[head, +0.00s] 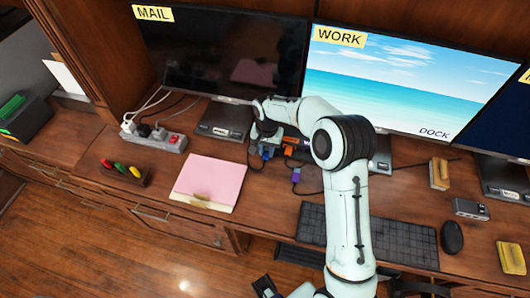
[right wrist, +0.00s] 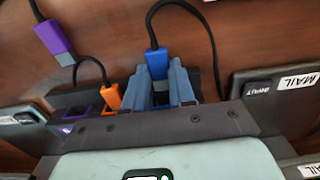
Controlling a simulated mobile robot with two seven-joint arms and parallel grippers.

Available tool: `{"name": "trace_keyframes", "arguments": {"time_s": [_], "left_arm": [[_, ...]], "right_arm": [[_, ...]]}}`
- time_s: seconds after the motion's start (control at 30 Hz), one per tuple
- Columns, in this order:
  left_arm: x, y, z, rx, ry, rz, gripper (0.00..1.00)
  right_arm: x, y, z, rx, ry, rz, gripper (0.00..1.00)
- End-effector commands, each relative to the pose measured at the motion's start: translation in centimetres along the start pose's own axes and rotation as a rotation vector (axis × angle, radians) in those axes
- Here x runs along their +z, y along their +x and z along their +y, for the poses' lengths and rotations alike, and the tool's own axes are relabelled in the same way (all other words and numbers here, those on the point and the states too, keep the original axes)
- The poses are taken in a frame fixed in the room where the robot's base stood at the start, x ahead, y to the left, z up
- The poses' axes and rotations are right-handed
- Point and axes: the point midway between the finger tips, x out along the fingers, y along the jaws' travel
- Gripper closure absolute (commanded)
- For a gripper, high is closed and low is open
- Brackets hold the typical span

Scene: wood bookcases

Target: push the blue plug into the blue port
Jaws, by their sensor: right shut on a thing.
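My right gripper (right wrist: 162,84) is shut on the blue plug (right wrist: 157,62), whose black cable rises behind it. In the head view the right gripper (head: 262,138) is at the dock below the MAIL screen, largely covered by its own arm, and the blue plug (head: 268,151) shows beside it. The plug's tip points down at the dock in the right wrist view. The blue port is hidden behind the fingers, so I cannot tell whether the tip is in it. A dark part at the bottom edge of the head view may be my left gripper (head: 266,287); its jaws are unclear.
An orange plug (right wrist: 108,97) stands at the dock beside a purple port (right wrist: 82,112). A purple plug (right wrist: 53,37) lies loose on the desk. A pink folder (head: 212,180), power strip (head: 155,137) and keyboard (head: 400,240) surround the work spot. Monitors stand behind.

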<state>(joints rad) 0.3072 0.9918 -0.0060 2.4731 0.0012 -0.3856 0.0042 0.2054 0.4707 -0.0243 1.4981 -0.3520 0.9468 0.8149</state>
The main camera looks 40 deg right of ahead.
Motion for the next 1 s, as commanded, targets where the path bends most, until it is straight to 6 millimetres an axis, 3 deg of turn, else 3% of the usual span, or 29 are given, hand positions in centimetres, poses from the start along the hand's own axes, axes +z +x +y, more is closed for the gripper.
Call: {"name": "trace_keyframes", "arguments": {"time_s": [0.23,1.0], "left_arm": [[-0.07,-0.54,0.22,0.001,0.001,0.002,0.57],[-0.08,-0.65,0.27,0.001,0.001,0.003,0.57]], "right_arm": [[-0.84,0.01,0.03,0.0,0.0,0.0,1.0],[-0.85,0.01,-0.02,-0.001,0.0,0.0,1.0]]}}
